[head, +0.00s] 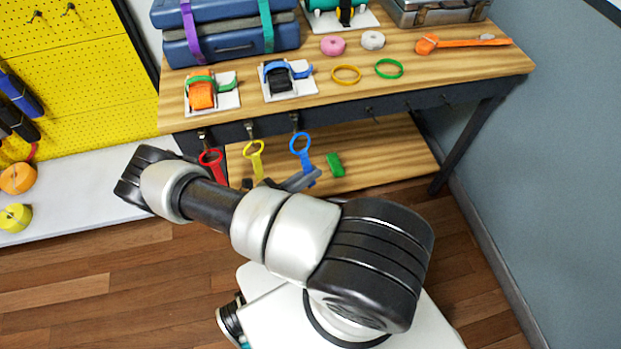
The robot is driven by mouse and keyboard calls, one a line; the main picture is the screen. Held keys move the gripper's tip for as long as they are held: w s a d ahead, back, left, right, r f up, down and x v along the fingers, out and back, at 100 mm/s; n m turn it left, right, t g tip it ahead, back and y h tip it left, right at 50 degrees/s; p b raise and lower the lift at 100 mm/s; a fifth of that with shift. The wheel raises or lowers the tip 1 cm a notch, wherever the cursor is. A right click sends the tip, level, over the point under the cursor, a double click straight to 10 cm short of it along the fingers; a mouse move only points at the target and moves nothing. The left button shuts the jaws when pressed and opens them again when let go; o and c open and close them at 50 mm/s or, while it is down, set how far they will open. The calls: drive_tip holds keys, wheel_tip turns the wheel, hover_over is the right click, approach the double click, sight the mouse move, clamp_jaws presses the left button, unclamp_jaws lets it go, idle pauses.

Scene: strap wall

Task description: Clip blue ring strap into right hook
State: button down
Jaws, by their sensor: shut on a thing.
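The blue ring strap (301,145) is upright in front of the workbench's front edge, with its ring at the top and its band running down. The right hook (294,122), a small metal piece on the bench's dark front rail, is just above the blue ring. Ring and hook look very close; I cannot tell whether they are joined. My gripper (301,181) is partly hidden behind my arm. Its grey fingers show at the lower end of the blue strap and are shut on it.
A red ring strap (211,159) and a yellow ring strap (254,150) hang at the left and middle hooks. A green block (335,164) lies on the lower shelf. The wooden benchtop (450,68) holds cases, straps and rolls. A yellow pegboard (70,75) stands at left.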

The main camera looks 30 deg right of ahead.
drive_tip(key=shift+w+d+f+b, duration=0.1)
drive_tip(key=shift+w+d+b, duration=0.1)
drive_tip(key=shift+w, duration=0.45)
drive_tip(key=shift+w+d+f+b, duration=0.1)
drive_tip(key=shift+w+d, duration=0.1)
drive_tip(key=shift+w, duration=0.4)
drive_tip(key=shift+w+f+b, duration=0.1)
drive_tip(key=shift+f+b, duration=0.9)
drive_tip(key=shift+b, duration=0.3)
drive_tip(key=shift+f, duration=0.15)
drive_tip(key=c, duration=1.7)
unclamp_jaws()
drive_tip(key=shift+c, duration=0.2)
drive_tip(key=shift+a, duration=0.1)
drive_tip(key=s+a+b, duration=0.1)
drive_tip(key=s+a, duration=0.1)
drive_tip(key=a, duration=1.5)
drive_tip(key=shift+s, duration=0.2)
